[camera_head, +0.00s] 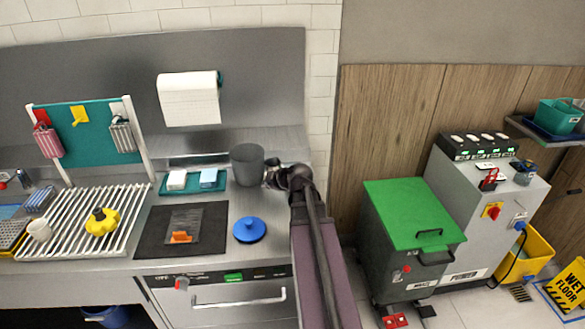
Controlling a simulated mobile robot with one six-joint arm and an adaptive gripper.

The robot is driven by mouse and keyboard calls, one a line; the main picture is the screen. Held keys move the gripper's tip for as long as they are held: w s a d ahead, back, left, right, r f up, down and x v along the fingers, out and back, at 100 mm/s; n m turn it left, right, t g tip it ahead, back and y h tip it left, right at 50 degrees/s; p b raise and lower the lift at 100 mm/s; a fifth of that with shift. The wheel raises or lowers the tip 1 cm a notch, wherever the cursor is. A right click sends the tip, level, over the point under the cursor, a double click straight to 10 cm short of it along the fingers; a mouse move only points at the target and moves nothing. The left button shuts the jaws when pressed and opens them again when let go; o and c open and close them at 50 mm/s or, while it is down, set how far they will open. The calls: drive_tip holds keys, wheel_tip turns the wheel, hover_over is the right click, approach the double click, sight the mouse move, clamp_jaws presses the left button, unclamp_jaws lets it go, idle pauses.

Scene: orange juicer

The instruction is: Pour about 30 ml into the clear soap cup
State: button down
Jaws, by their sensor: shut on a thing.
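A dark grey open-topped container (247,168) is upright at the back right of the steel counter. My gripper (270,174) reaches in from the right and is shut at the container's right side; its fingertips are small and partly hidden. I cannot tell whether the container rests on the counter or is slightly raised, and its contents do not show. I cannot make out a clear soap cup with certainty. A see-through grey piece with an orange part (181,237) lies on a black mat (150,240).
A blue round lid-like thing (249,230) is on the counter in front of the container. A teal tray (162,190) with two small blocks is to its left. A yellow knob-shaped thing (102,222) sits on the white rack (75,240). A green-lidded bin (405,215) stands right.

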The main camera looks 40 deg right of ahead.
sight(267, 169)
drive_tip(key=shift+w+r+m+h+p, duration=0.3)
drive_tip(key=shift+r+m+h, duration=0.25)
drive_tip(key=shift+m+h, duration=0.35)
drive_tip(key=shift+w+r+m+h+p, duration=0.2)
drive_tip(key=shift+r+m+h+p, duration=0.25)
drive_tip(key=shift+m+h, duration=0.4)
drive_tip(key=shift+r, duration=0.1)
drive_tip(key=shift+d+r, duration=0.1)
drive_tip(key=shift+d, duration=0.05)
drive_tip(key=r+p, duration=0.1)
drive_tip(key=d+r+m+y+p, duration=0.1)
drive_tip(key=p, duration=0.1)
drive_tip(key=shift+w+d+y, duration=0.15)
drive_tip(key=shift+w+y, duration=0.1)
drive_tip(key=d+r+m+y+p, duration=0.1)
drive_tip(key=d+r+g+y+p, duration=0.1)
drive_tip(key=shift+w+d+m+p, duration=0.15)
drive_tip(key=shift+w+m+p, duration=0.15)
drive_tip(key=shift+m+p, duration=0.1)
drive_tip(key=shift+w+d+r+m+g+y+b, duration=0.2)
drive_tip(key=shift+d+m+y, duration=0.4)
drive_tip(key=shift+d+y, duration=0.35)
drive_tip(key=shift+w+d+r+m+g+y+b, duration=0.2)
drive_tip(key=shift+d+m+y, duration=0.45)
drive_tip(key=shift+y, duration=0.45)
drive_tip(key=shift+w+d+r+m+g+y+b, duration=0.1)
drive_tip(key=shift+d+r+m+y+b, duration=0.1)
drive_tip(key=shift+d+m+y, duration=0.7)
drive_tip(key=shift+f+y, duration=0.1)
drive_tip(key=shift+y, duration=0.35)
